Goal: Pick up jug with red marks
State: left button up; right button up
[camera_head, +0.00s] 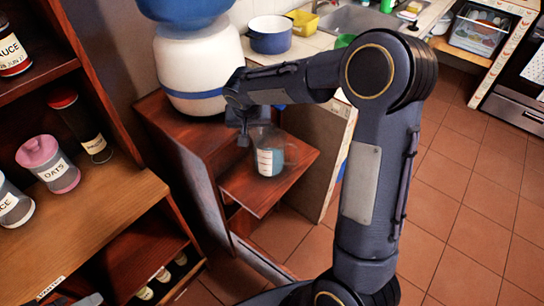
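A clear jug (270,160) with a pale marked panel and a bluish tint stands upright on a small reddish wooden shelf (255,196) below the water dispenser. The colour of its marks is too small to tell for certain. My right gripper (244,138) points down at the jug's upper left side, very close to its rim. I cannot tell whether it touches the jug, and its fingers are too small and dark to read. My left gripper cannot be made out; only a dark grey piece shows at the bottom left edge.
A white and blue water dispenser (200,72) stands just behind my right gripper. A blue pot (270,36) is on the counter. A wooden rack at left holds a pink oats jar (48,163) and sauce bottles. Tiled floor (465,215) is open at right.

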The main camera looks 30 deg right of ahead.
jog(key=x, duration=0.4)
jog(key=p+x, duration=0.1)
jog(key=x, duration=0.3)
jog(key=shift+w, duration=0.25)
jog(key=shift+r, duration=0.1)
grip_shut()
dwell(1.0)
